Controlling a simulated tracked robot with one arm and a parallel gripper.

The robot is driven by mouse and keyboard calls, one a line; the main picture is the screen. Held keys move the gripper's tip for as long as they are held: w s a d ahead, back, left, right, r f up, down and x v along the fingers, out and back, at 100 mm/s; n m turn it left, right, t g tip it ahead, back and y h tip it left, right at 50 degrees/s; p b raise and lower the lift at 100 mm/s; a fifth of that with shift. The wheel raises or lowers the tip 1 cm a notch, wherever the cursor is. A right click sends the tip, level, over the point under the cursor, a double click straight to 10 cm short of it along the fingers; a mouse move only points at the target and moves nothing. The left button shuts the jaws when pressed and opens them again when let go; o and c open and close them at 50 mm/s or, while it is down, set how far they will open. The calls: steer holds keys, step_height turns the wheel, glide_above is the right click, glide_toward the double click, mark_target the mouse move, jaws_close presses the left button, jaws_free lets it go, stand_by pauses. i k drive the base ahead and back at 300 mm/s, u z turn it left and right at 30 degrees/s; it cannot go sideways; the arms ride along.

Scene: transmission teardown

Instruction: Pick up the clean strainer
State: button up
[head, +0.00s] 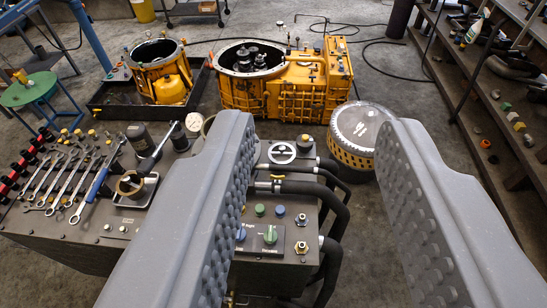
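No part here is plainly marked as the clean strainer. A brass-coloured, open cup-like part (130,185) that may be a strainer sits in a small metal tray (143,199) on the dark workbench (60,231), with a handled tool beside or over it. A pale round part (207,126) stands at the bench's back, partly hidden by my left finger. My gripper (316,125) is open and empty. Its two grey, studded fingers are wide apart, over the bench's right part and the floor beyond it.
Wrenches (75,180) lie on the bench's left. A control panel (262,238) and black hoses (325,195) are at its right. A round drum with perforated sides (362,128) stands behind. Yellow housings (290,95) stand farther back.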

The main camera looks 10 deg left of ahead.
mark_target(281, 153)
steer(key=u, duration=0.1)
steer(key=i, duration=1)
steer(key=z, duration=0.05)
